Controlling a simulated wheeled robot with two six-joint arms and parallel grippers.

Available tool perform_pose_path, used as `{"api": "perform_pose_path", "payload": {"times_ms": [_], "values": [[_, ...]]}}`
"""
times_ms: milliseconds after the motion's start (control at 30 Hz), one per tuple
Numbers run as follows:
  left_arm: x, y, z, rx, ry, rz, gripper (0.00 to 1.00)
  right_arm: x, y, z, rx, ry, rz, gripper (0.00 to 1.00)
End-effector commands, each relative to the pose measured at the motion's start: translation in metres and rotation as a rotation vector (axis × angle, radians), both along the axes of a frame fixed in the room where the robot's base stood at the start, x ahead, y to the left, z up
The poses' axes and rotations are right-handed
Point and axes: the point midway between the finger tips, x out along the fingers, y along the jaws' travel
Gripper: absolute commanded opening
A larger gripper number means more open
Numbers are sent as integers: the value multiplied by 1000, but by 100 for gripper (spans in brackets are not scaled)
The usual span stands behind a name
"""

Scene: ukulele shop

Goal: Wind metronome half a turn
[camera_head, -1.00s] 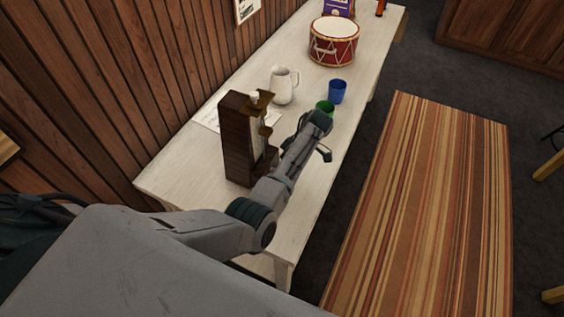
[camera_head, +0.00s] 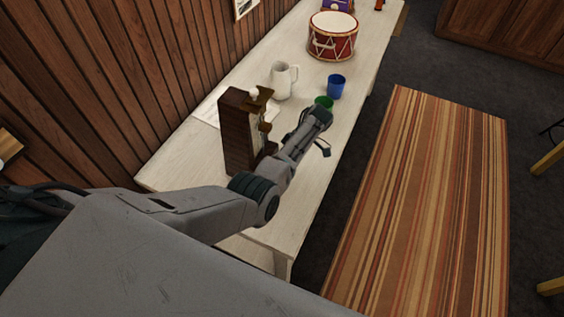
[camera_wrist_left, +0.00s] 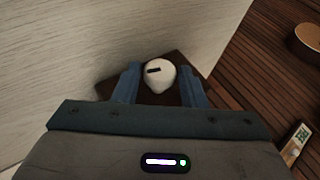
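The metronome (camera_head: 236,135) is a tall dark-brown wooden case, upright on the white table. A white knob (camera_head: 254,92) shows at its top. My left gripper (camera_head: 318,118) shows just right of the metronome in the head view, beyond the forearm. In the left wrist view, a white knob (camera_wrist_left: 158,75) with a dark slot shows against the dark-brown case (camera_wrist_left: 150,96). The two blue-grey fingers (camera_wrist_left: 160,90) are apart, one on either side of the knob in the picture. I cannot tell whether they touch it. My right gripper is out of view.
On the white table (camera_head: 190,165), a white pitcher (camera_head: 284,82), green cup (camera_head: 323,103), blue cup (camera_head: 336,87) and red drum (camera_head: 333,36) stand beyond the metronome. A plank wall (camera_head: 100,80) borders the left. A striped rug (camera_head: 430,190) lies right.

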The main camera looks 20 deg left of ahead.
Motion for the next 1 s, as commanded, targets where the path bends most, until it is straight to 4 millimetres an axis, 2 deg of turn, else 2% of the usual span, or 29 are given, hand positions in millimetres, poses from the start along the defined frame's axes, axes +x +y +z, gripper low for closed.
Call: {"api": "perform_pose_path", "payload": {"times_ms": [67, 400, 833, 1000], "values": [[0, 0, 0, 0, 0, 0, 51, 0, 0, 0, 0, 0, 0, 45], [4, -2, 5, -2, -3, 0, 51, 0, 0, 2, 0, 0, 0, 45], [45, -33, 65, -1, -3, -1, 51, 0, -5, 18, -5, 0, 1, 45], [54, -41, 77, 0, -1, 0, 51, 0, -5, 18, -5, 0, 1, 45]]}}
